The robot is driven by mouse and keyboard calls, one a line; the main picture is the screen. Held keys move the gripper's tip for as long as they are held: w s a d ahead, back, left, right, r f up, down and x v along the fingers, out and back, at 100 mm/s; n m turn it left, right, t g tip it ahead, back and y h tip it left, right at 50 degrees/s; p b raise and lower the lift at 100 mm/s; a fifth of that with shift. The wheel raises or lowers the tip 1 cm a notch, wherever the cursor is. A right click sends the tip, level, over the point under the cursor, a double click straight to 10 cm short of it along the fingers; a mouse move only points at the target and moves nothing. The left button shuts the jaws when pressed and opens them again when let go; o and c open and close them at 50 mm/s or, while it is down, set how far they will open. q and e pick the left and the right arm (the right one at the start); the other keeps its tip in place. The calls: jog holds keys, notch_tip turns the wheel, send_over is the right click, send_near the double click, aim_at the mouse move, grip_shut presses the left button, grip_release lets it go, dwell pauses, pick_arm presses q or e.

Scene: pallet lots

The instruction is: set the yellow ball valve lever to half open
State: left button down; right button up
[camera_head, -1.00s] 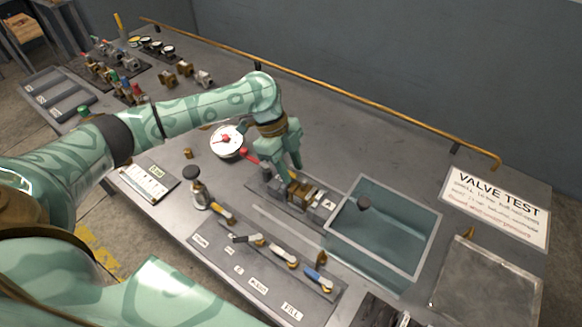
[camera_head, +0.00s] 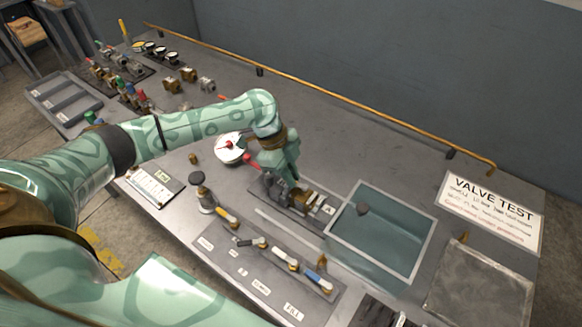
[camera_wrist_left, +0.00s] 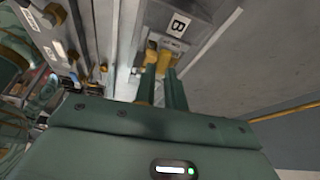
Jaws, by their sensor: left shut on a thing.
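My left gripper (camera_head: 274,192) reaches down to the valve fixture (camera_head: 318,212) on the bench, at the left end of it. In the left wrist view its two fingers (camera_wrist_left: 163,74) point at a block with a "B" label (camera_wrist_left: 179,24). They are shut on the yellow lever (camera_wrist_left: 147,86), which shows beside and between the fingers. Brass-coloured valve parts (camera_wrist_left: 152,54) show at the fingertips. In the head view the gripper hides the lever, so its exact angle cannot be told. My right gripper is not in view.
A water tank (camera_head: 425,250) stands right of the fixture. A panel with several small levers (camera_head: 262,272) lies in front. A white gauge (camera_head: 229,150) and a black-knobbed post (camera_head: 201,190) stand to the left. A brass rail (camera_head: 340,100) runs along the back.

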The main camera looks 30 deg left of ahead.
pick_arm(q)
jog(key=shift+s+d+r+n+t+y+p, duration=0.15)
jog(key=shift+s+n+t+p, duration=0.3)
jog(key=shift+n+p, duration=1.25)
jog(key=shift+s+d+f+n+t+y+p, duration=0.1)
jog(key=shift+s+n+t+p, duration=0.5)
jog(key=shift+p, duration=1.95)
jog(key=shift+s+d+r+n+t+y+p, duration=0.15)
jog(key=shift+n+t+p, duration=0.2)
jog(key=shift+n+p, duration=1.4)
jog(key=shift+f+m+p, duration=0.15)
jog(key=shift+m+p, duration=0.2)
jog(key=c, duration=1.5)
grip_release()
jog(key=shift+o, duration=0.2)
jog(key=p+v, duration=0.2)
jog(key=v, duration=1.4)
jog(key=shift+p, duration=0.3)
